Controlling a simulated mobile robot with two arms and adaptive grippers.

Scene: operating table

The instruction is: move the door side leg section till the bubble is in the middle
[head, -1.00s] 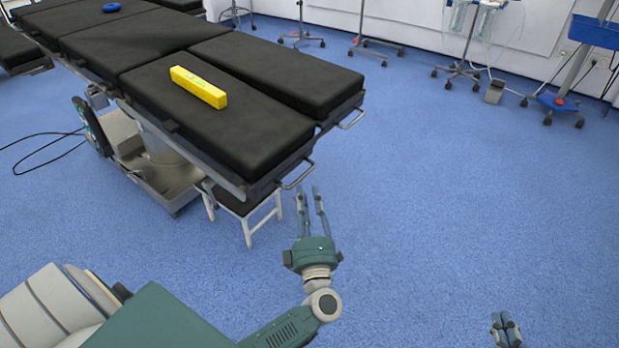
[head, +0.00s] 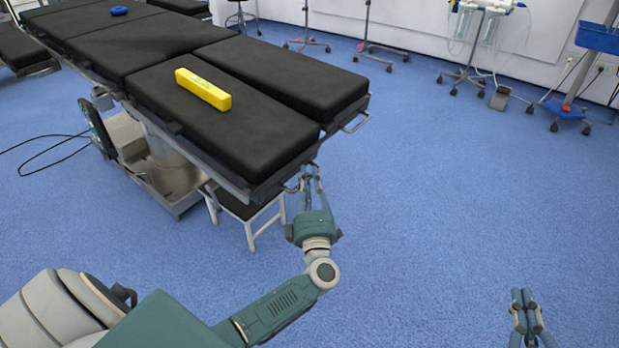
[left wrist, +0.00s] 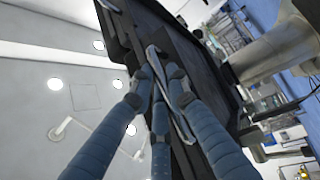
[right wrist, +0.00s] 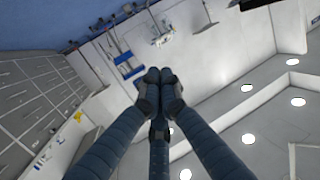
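The operating table's near leg section (head: 235,135) is a black pad with a metal bar handle (head: 290,188) at its end. A yellow spirit level (head: 203,90) lies on that pad; its bubble is too small to read. The other leg section (head: 285,75) lies beside it to the right. My left gripper (head: 309,175) is at the near section's handle, its fingers drawn in around the bar. The left wrist view shows the handle (left wrist: 152,52) between the fingers (left wrist: 157,82). My right gripper (head: 524,296) is shut and empty, low at the right.
A white step stool (head: 252,228) stands under the table's end, and the table base (head: 170,195) is behind it. A blue ring (head: 118,11) lies on the far pad. Wheeled stands (head: 468,75) line the wall. The blue floor at the right is clear.

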